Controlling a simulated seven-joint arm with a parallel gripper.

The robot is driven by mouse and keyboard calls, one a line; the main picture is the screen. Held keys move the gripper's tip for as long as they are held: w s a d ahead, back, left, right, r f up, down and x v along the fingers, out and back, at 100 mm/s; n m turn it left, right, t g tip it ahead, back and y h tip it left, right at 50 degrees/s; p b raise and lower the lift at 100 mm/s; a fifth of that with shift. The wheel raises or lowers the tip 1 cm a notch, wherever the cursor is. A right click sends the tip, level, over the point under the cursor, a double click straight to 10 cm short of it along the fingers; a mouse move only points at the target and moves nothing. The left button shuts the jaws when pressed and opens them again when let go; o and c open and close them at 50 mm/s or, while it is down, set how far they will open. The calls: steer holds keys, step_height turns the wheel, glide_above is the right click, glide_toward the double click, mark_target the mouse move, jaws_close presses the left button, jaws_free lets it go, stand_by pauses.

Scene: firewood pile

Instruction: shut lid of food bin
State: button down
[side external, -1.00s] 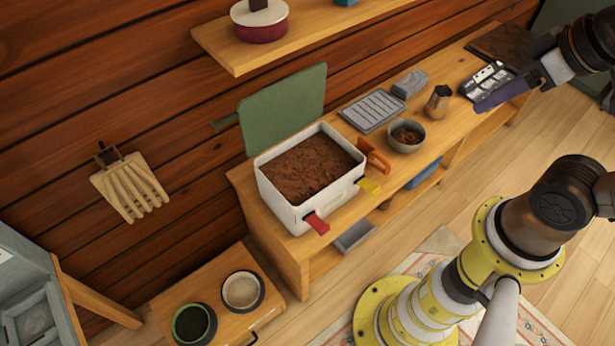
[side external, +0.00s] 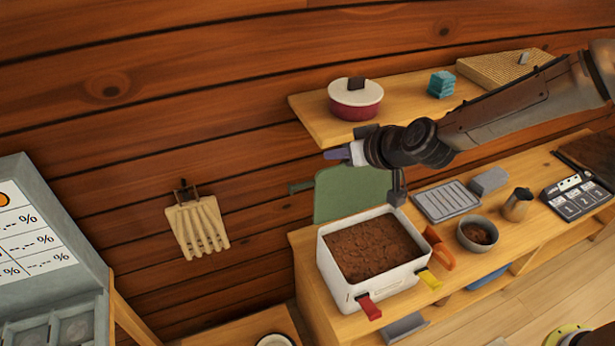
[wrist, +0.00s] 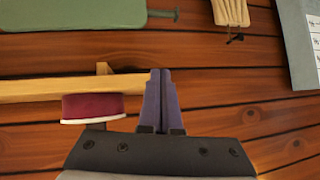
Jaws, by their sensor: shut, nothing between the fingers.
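The food bin (side external: 341,267) is a white box filled with brown crumbly food, standing on the left end of the wooden bench. Its green lid (side external: 350,193) stands raised, upright against the wall behind the bin. The lid also shows upside down at the top left of the wrist view (wrist: 70,16), with a thin handle bar at its end. My gripper (side external: 338,154) is in front of the wall, just above the lid's top edge, with its purple fingers pointing left. In the wrist view the fingers (wrist: 160,98) are together and empty. My wrist hides part of the lid's upper right.
A shelf (side external: 310,118) with a red pot (side external: 355,100) and a teal block (side external: 441,84) is close above my gripper. A wooden rack (side external: 197,228) hangs on the wall at left. A tray (side external: 447,201), bowl (side external: 478,234) and jug (side external: 517,205) stand right of the bin.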

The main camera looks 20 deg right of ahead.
mark_target(308, 182)
steer(key=w+f, duration=0.3)
steer(key=f, duration=0.1)
steer(key=w+a+f+h, duration=0.1)
steer(key=w+f, duration=0.2)
steer(key=f, duration=0.2)
steer(key=w+a+f+h, duration=0.1)
steer(key=w+f, duration=0.2)
steer(key=f, duration=0.1)
steer(key=shift+w+f+m, duration=0.3)
steer(key=shift+w, duration=0.05)
steer(key=shift+s, duration=0.15)
